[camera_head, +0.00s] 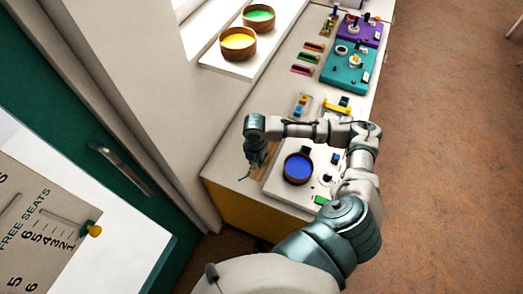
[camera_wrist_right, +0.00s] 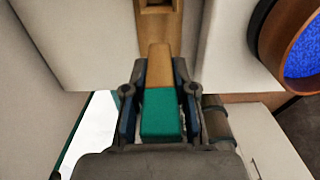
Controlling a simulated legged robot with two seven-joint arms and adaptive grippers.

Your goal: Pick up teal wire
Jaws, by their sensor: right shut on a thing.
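My right gripper (camera_wrist_right: 160,115) is shut on a short bar with a teal block end and an orange-brown far end, which I take as the teal wire (camera_wrist_right: 162,112). The teal part sits between the two fingers in the wrist view. The brown end points toward a wooden holder (camera_wrist_right: 156,20) at the top of that view; I cannot tell whether they touch. In the head view my right gripper (camera_head: 256,156) points down over the near left end of the counter, and the wire is too small to make out there. My left gripper is not in view.
A brown bowl of blue beads (camera_head: 298,169) stands on a pale board right of the gripper. Teal (camera_head: 345,76) and purple (camera_head: 364,32) boards lie farther along the counter (camera_head: 228,165). Yellow (camera_head: 238,42) and green (camera_head: 259,17) bowls stand on the sill. The counter's front edge is close.

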